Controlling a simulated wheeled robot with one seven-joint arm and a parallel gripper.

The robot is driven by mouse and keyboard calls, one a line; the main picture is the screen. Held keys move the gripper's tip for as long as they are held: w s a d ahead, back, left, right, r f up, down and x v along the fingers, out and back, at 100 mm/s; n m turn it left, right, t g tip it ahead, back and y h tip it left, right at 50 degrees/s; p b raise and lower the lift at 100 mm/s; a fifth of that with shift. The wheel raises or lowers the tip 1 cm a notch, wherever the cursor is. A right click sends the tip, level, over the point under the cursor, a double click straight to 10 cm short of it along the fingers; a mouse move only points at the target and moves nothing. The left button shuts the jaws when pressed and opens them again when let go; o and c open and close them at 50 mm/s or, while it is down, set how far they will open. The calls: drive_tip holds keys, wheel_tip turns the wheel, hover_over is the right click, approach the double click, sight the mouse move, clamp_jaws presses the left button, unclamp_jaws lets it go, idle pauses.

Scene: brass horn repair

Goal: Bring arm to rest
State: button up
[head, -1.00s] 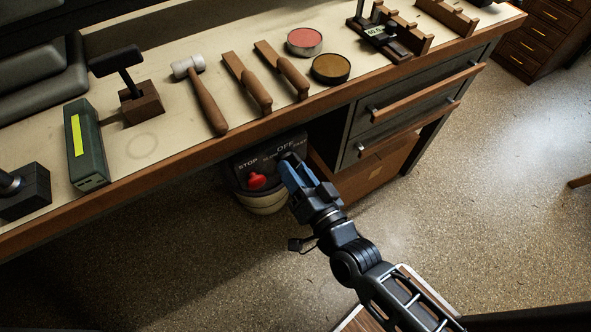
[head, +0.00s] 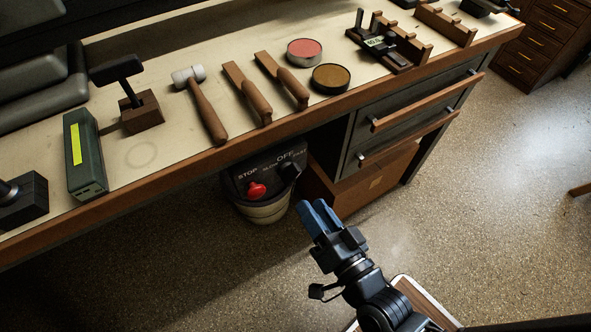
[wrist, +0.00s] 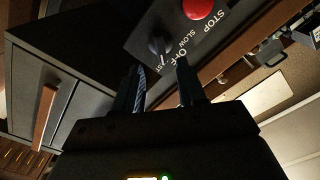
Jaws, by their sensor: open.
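My gripper (head: 318,217) is open and empty in the head view, over the floor in front of the workbench. Its blue fingers point up toward a dark control panel (head: 273,172) under the bench edge. The panel carries a red stop button (head: 256,190), a dark selector knob (head: 290,172) and the words STOP, SLOW, OFF and FAST. In the wrist view the fingers (wrist: 161,88) stand apart with nothing between them. The knob (wrist: 160,44) and the red button (wrist: 197,8) show beyond them. The fingers look apart from the panel.
The workbench (head: 160,185) holds a mallet (head: 203,105), two wooden-handled tools, two round tins, a caliper with a display (head: 376,42) and a green box (head: 85,155). Drawers (head: 410,105) stand right of the panel. A bin (head: 264,210) sits below it.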

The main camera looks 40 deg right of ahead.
drive_tip(key=shift+r, duration=0.1)
drive_tip(key=s+r+n+g+y+p, duration=0.2)
drive_tip(key=s+r+n, duration=0.8)
drive_tip(key=s+r, duration=0.8)
drive_tip(key=shift+s+r+g+y+p, duration=0.2)
drive_tip(key=shift+g+y+p, duration=0.2)
drive_tip(key=shift+y+p, duration=0.5)
